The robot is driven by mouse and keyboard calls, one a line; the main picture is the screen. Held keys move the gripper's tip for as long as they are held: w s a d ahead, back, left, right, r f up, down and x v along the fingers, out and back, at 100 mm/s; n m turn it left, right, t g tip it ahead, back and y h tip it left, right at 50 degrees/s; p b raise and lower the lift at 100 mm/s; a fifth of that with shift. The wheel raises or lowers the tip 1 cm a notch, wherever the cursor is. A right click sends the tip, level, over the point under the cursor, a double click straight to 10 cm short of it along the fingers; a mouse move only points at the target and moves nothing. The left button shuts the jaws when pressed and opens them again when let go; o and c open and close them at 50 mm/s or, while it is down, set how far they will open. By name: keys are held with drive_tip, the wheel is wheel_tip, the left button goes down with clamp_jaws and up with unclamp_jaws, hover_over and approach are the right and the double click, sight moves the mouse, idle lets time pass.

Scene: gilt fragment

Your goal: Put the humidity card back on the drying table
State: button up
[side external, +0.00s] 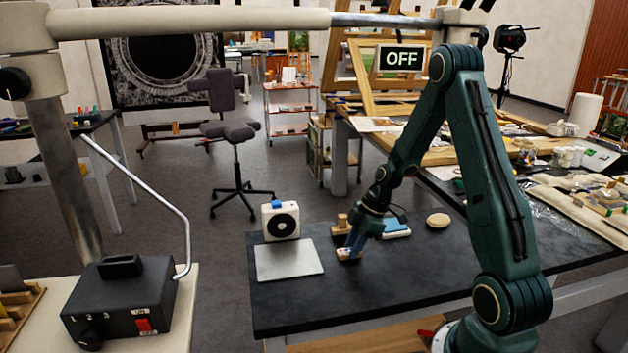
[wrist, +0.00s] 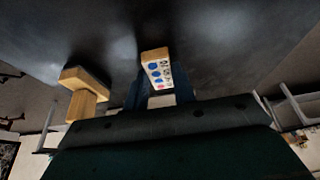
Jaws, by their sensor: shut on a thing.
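The humidity card (wrist: 157,72) is a small white card with blue and pink dots and a wood-coloured edge. In the wrist view it sits between the blue fingers of my gripper (wrist: 160,92). In the side view my gripper (side external: 352,248) points down, shut on the card (side external: 348,255), low over the dark bench. I cannot tell whether the card touches the bench. A pale flat plate (side external: 290,262), which may be the drying table, lies left of my gripper, in front of a white fan unit (side external: 281,222). The plate's top is bare.
A wooden block with a handle (side external: 342,223) stands behind my gripper; the wrist view shows it at left (wrist: 84,92). A blue and white item (side external: 396,228) and a round tan disc (side external: 438,220) lie to the right. A black switch box (side external: 122,300) stands on another table.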

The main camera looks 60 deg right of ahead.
drive_tip(key=shift+f, duration=0.15)
drive_tip(key=o, duration=1)
drive_tip(key=shift+o, duration=0.2)
drive_tip(key=v, duration=1.2)
drive_tip(key=shift+r, duration=0.2)
